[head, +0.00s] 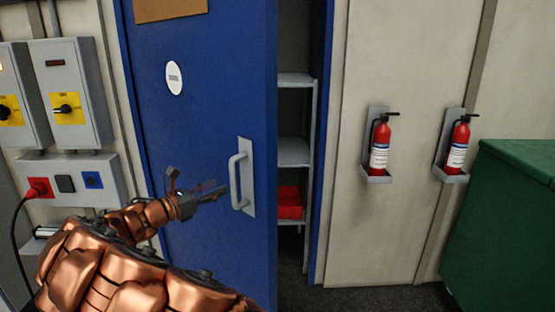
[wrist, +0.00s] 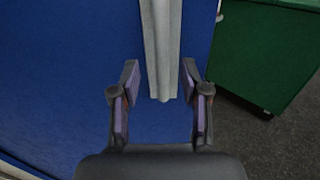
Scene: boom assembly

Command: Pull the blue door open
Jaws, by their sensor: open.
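The blue door (head: 205,110) stands ajar, with a gap at its right edge showing the inside. Its grey pull handle (head: 236,168) is mounted on a light plate near that edge. My gripper (head: 222,190) is at the handle's left side in the head view. In the wrist view my gripper (wrist: 160,76) is open, its fingers on either side of the grey handle (wrist: 162,45), with gaps visible on both sides. The blue door surface (wrist: 70,80) fills much of the wrist view. Whether the handle sits fully at fingertip depth is hard to tell.
Grey shelves (head: 293,152) with a red box (head: 289,203) show through the gap. Two red fire extinguishers (head: 380,145) hang on the right wall. A green container (head: 510,215) stands far right. Switch boxes (head: 70,90) and a socket panel (head: 75,182) are on the left wall.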

